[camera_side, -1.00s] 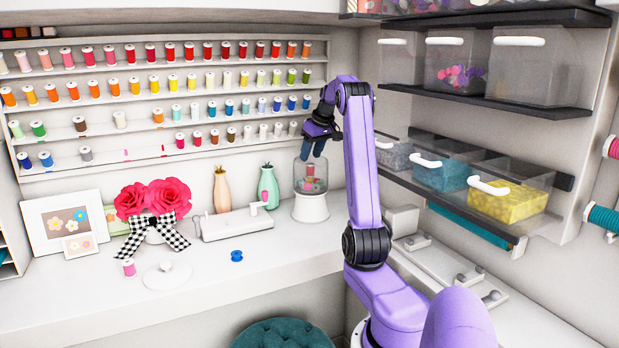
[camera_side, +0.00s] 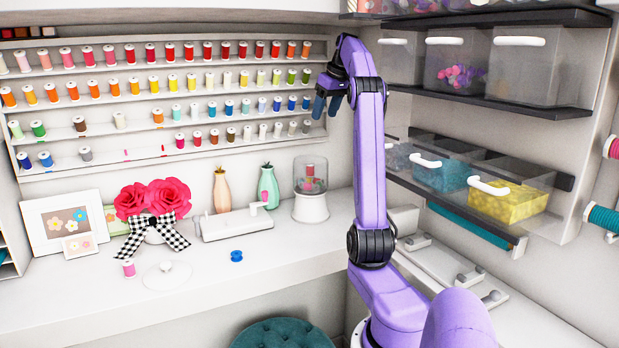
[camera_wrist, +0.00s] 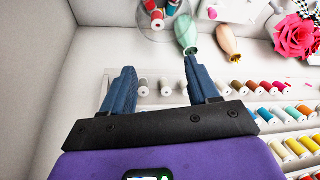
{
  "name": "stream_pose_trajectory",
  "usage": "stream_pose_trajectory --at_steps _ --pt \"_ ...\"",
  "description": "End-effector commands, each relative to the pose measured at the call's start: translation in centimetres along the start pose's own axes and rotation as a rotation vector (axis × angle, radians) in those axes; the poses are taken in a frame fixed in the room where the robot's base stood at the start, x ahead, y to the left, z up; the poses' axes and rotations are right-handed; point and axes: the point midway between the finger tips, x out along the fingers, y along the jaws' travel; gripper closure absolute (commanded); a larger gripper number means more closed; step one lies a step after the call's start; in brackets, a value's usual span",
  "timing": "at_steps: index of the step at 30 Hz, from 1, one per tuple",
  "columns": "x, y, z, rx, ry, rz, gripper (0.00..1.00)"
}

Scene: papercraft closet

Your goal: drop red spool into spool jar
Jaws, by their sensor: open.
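The spool jar (camera_side: 299,183) is a clear glass on a white base on the counter. Several spools are inside it, with a red spool (camera_side: 310,171) among them. The jar (camera_wrist: 178,30) also shows at the top of the wrist view, with a red spool (camera_wrist: 156,14) in it. My gripper (camera_side: 326,107) is open and empty, above and a little right of the jar, apart from it. In the wrist view my gripper (camera_wrist: 157,68) has its blue fingers spread with nothing between them.
A clear lid with a white knob (camera_side: 167,267), a blue spool (camera_side: 236,256) and a pink spool (camera_side: 128,268) are on the counter. Two vases (camera_side: 221,190) stand left of the jar. Racks of spools (camera_side: 165,98) line the back wall; shelves with bins (camera_side: 510,203) are at right.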

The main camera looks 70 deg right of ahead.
Motion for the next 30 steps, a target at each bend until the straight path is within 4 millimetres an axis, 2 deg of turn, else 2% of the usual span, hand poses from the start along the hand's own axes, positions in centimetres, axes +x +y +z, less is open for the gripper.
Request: stream_pose_trajectory --at_steps 3,9,23,26,29,30 --pt "-1.2 0.0 -0.1 0.000 0.001 -0.001 0.40" --pt "-2.2 -0.1 0.0 0.000 -0.001 -0.003 0.40" --pt "-2.2 -0.3 -0.1 -0.004 -0.002 -0.005 0.40" --pt "-1.6 -1.8 -0.7 -0.028 -0.009 -0.021 0.40" --pt "-0.3 -5.2 -1.6 -0.077 -0.023 -0.053 0.40" --pt "0.3 -7.0 -2.0 -0.105 -0.031 -0.069 0.40"
